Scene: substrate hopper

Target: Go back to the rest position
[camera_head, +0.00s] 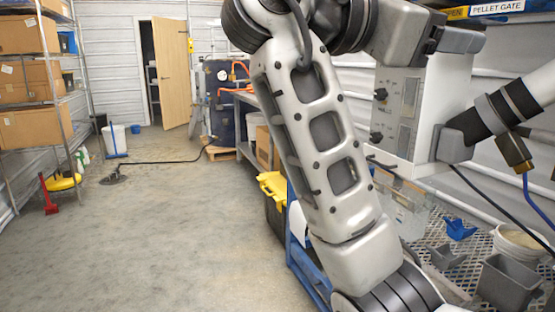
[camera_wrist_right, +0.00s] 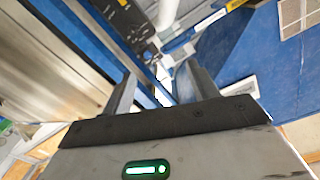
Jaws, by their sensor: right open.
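My right arm rises through the middle of the head view, bends at the top and reaches right. Its right gripper (camera_head: 458,38) is at the upper right, in front of a pale control box and just below the yellow label strip. In the right wrist view the two fingers of the right gripper (camera_wrist_right: 160,82) stand apart. Nothing is held between them; a blue surface and a white pipe (camera_wrist_right: 168,14) show beyond. My left gripper is not in view.
The control box (camera_head: 398,112) with black knobs stands close behind my right arm. A mesh bench (camera_head: 440,225) holds a grey bin (camera_head: 508,284), a white bucket (camera_head: 520,243) and a blue scoop (camera_head: 459,228). Shelves with cartons (camera_head: 28,82) stand left. The floor (camera_head: 170,235) at left is largely clear.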

